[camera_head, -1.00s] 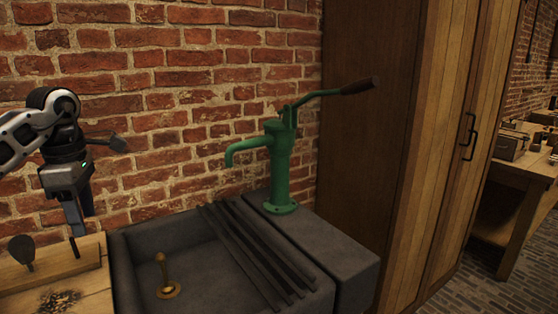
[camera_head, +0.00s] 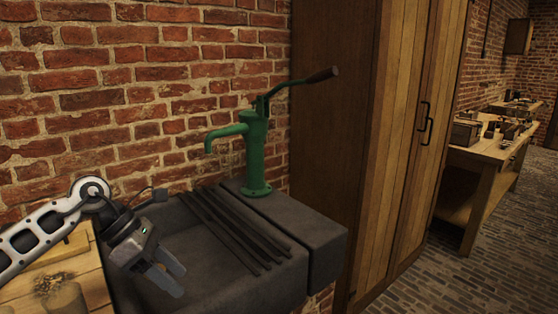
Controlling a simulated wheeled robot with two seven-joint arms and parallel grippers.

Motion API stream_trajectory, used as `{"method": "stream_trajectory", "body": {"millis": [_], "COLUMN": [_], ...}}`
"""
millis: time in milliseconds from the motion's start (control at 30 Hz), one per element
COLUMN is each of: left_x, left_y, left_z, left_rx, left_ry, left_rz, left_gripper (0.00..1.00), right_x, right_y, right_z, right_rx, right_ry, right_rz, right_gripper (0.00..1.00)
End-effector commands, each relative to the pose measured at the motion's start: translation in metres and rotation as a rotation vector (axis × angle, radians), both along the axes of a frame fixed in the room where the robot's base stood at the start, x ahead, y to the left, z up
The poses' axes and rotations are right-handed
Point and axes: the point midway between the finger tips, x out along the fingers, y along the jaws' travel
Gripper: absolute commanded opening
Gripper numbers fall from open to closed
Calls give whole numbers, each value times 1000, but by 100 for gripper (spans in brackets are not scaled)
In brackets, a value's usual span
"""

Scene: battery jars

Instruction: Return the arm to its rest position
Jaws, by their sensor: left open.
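My left arm (camera_head: 45,228) comes in from the left at the lower left of the head view. My left gripper (camera_head: 168,280) is open and empty, with its fingers pointing down and to the right over the left part of the dark stone sink (camera_head: 215,275). Nothing shows between its fingers. My right gripper is not in view.
A green hand pump (camera_head: 254,150) stands on the sink's right ledge, its handle reaching up right. A wooden worktop (camera_head: 85,270) lies left of the sink. A tall wooden cupboard (camera_head: 385,130) stands right. A workbench (camera_head: 480,165) is beyond, with clear brick floor (camera_head: 440,270) before it.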

Motion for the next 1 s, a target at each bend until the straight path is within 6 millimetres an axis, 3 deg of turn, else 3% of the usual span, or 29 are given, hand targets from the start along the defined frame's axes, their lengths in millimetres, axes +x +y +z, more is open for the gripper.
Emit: {"method": "stream_trajectory", "body": {"millis": [33,133,200,300,367,467,567,700,733,800,900,1000], "left_x": [-13,-38,-51,-60,-60,-58,-62,-96,-107,-133,-165,-186], "left_y": [-38,-108,-142,-165,-166,-152,-125,-87,-82,-72,-66,-63], "left_z": [-18,-27,-23,-17,-18,-36,-78,-160,-176,-207,-237,-252], "left_rx": [-139,-479,-715,-1031,-1200,-1445,-1634,-1785,1794,1574,1354,1232], "left_ry": [49,186,320,556,716,1009,1324,1757,-1830,-1732,-1625,-1562], "left_rz": [9,103,213,422,574,866,1204,1716,-1813,-1758,-1694,-1653], "left_gripper": [52,52,52,52,52,52,52,52,52,52,52,52], "right_x": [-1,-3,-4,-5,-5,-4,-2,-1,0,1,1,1], "right_y": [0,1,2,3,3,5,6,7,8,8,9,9], "right_z": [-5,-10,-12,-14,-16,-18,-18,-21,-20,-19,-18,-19], "right_rx": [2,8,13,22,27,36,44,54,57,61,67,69], "right_ry": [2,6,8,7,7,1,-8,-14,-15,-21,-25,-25], "right_rz": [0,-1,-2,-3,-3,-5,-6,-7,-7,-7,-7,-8], "right_gripper": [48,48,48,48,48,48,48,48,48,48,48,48]}}
